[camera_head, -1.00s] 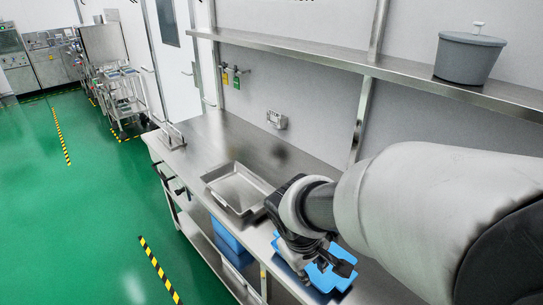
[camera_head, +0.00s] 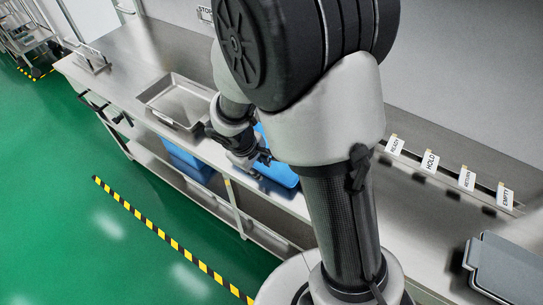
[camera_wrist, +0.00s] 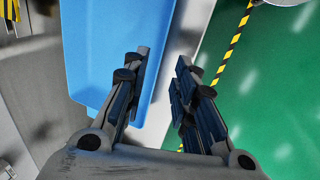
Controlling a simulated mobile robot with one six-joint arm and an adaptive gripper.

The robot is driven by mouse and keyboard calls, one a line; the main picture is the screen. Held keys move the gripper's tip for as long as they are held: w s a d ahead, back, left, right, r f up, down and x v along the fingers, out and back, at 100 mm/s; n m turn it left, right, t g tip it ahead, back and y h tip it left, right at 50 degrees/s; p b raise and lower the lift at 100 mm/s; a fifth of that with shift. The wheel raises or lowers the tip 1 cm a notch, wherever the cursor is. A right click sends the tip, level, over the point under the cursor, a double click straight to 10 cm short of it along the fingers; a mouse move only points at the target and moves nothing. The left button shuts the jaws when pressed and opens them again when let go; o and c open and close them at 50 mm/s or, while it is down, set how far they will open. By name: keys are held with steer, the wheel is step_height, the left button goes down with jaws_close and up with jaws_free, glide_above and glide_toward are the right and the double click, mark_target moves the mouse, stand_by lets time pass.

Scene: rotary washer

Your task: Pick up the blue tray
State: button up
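The blue tray (camera_head: 283,174) lies on the steel counter, partly hidden behind my arm in the head view. It fills the upper left of the wrist view (camera_wrist: 105,45). My gripper (camera_wrist: 162,65) is open at the tray's floor-side rim. In the wrist view, one finger overlaps the tray and the other is past its edge, with the rim between them. A gap shows between the fingers, and I cannot tell whether either touches the rim. In the head view my gripper (camera_head: 258,160) is small and close to the tray, partly hidden by my arm.
A steel basin (camera_head: 177,101) sits on the counter to the left of the tray. A blue bin (camera_head: 187,160) stands on the lower shelf. Labelled cards (camera_head: 430,162) and a grey lidded container (camera_head: 503,272) are at right. Green floor (camera_head: 100,220) lies open in front.

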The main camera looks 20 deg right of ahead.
mark_target(260, 171)
steer(key=b+x, duration=0.2)
steer(key=x, duration=0.3)
steer(key=shift+w+f, duration=0.25)
steer(key=shift+f, duration=0.1)
steer(key=shift+r, duration=0.1)
jaws_close()
